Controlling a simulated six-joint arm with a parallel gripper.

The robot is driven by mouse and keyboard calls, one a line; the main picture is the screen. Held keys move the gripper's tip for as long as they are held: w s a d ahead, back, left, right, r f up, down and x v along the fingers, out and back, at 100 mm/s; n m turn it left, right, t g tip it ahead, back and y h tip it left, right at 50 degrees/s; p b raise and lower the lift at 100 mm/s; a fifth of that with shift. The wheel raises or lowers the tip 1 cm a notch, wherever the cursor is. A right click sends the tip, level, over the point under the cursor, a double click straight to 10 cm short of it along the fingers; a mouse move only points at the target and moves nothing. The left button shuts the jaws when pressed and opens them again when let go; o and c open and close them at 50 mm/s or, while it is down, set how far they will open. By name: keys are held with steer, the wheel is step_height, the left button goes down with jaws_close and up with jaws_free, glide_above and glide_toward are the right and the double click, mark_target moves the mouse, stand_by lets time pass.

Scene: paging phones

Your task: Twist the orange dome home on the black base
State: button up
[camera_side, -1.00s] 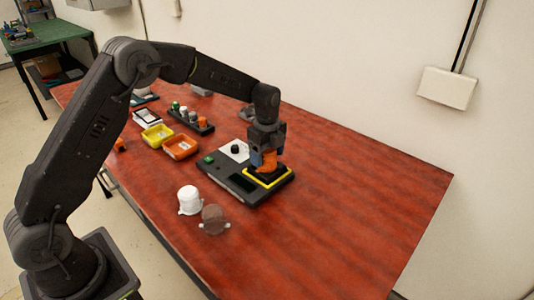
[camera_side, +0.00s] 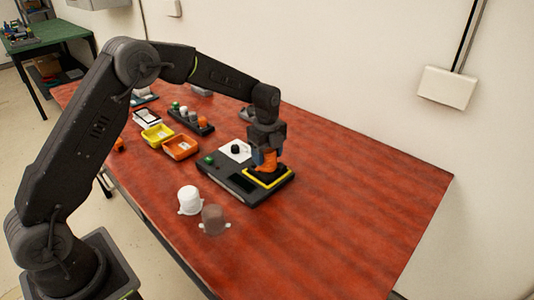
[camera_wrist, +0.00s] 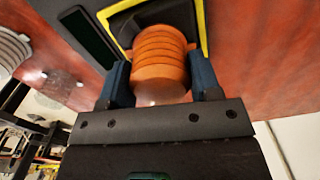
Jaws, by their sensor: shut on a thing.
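The orange dome (camera_side: 269,160) is between the fingers of my gripper (camera_side: 267,154), at the black base (camera_side: 253,176) with its yellow-edged square. In the wrist view the ribbed orange dome (camera_wrist: 160,58) sits between the two blue fingers of my gripper (camera_wrist: 163,84), which are shut on it. The black base (camera_wrist: 122,24) shows behind the dome, with a yellow border (camera_wrist: 203,25). The dome looks upright over the yellow-edged square. Whether it is fully seated cannot be told, since the dome hides the join.
A white dome (camera_side: 190,200) and a brown dome (camera_side: 214,219) stand on the red table (camera_side: 330,220) in front. Yellow (camera_side: 157,135) and orange (camera_side: 181,147) trays and a black rack (camera_side: 190,122) with small domes lie behind left. The table's right side is clear.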

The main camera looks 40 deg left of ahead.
steer(key=shift+m, duration=0.3)
steer(key=shift+m, duration=1.2)
steer(key=shift+m, duration=1)
steer(key=shift+m, duration=0.3)
steer(key=shift+m, duration=1.1)
